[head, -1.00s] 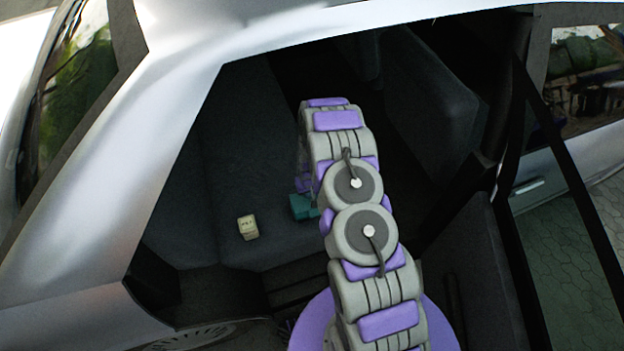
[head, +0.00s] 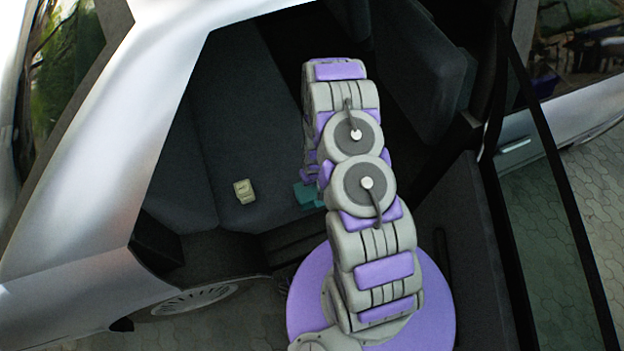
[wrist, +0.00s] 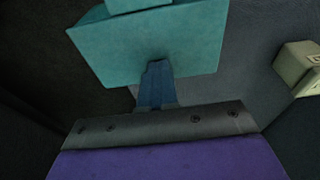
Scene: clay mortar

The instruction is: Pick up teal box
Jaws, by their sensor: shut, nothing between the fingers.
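The teal box (head: 308,196) rests on the dark car seat in the head view, partly hidden behind my arm. In the wrist view the teal box (wrist: 140,50) is large and close, at the upper middle, with a smaller teal part on its top edge. My gripper (wrist: 156,68) is shut and empty. Its blue fingers point at the box and overlap its lower edge in the picture. I cannot tell whether they touch it. My gripper is hidden behind my arm in the head view.
A small cream box (head: 244,191) sits on the seat left of the teal box; it also shows at the right edge of the wrist view (wrist: 298,66). The silver car frame (head: 95,150) borders the door opening on the left. The seat backrest (head: 240,100) rises behind.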

